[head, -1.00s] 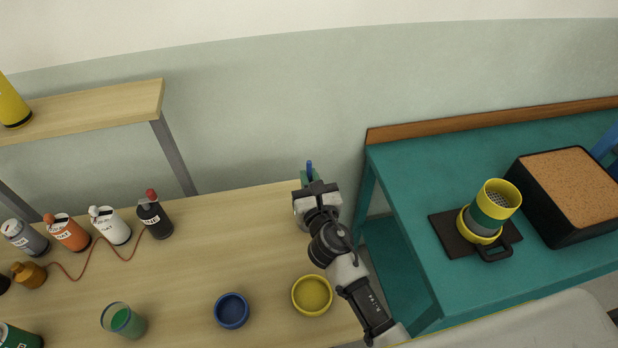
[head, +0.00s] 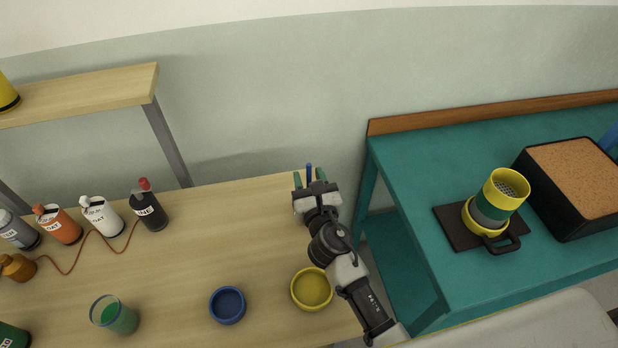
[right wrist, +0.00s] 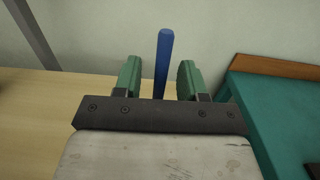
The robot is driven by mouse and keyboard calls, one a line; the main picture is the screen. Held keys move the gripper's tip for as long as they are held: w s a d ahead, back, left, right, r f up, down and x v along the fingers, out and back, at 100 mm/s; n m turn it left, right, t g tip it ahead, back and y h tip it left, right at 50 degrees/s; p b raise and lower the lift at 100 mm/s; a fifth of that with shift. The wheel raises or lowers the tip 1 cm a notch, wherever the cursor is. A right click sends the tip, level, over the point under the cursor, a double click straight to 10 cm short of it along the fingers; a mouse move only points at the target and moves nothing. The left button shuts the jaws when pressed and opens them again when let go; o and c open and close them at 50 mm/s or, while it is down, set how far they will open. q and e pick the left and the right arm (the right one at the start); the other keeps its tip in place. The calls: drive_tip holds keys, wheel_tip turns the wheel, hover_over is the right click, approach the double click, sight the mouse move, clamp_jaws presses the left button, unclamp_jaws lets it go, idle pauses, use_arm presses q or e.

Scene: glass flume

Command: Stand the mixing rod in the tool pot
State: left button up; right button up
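The blue mixing rod (head: 309,172) stands upright beyond my right gripper, near the back right end of the wooden table. In the right wrist view the rod (right wrist: 164,65) shows between the two green fingers, with a gap on each side. My right gripper (head: 309,179) is open around it; it also shows in the right wrist view (right wrist: 159,78). The rod's lower part is hidden behind the gripper, so I cannot see what it stands in. I cannot make out the tool pot. My left gripper is not in view.
On the wooden table (head: 190,265) are a yellow bowl (head: 312,289), a blue bowl (head: 228,305), a green-filled glass (head: 115,315) and several bottles at left. The teal table (head: 410,165) at right holds a yellow-green sieve cup (head: 496,200) and a black box (head: 575,190).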

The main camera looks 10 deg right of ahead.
drive_tip(key=shift+s, duration=0.1)
drive_tip(key=s+b, duration=0.2)
drive_tip(key=s, duration=0.8)
drive_tip(key=shift+s+d, duration=0.15)
drive_tip(key=shift+s, duration=0.15)
drive_tip(key=shift+f, duration=0.15)
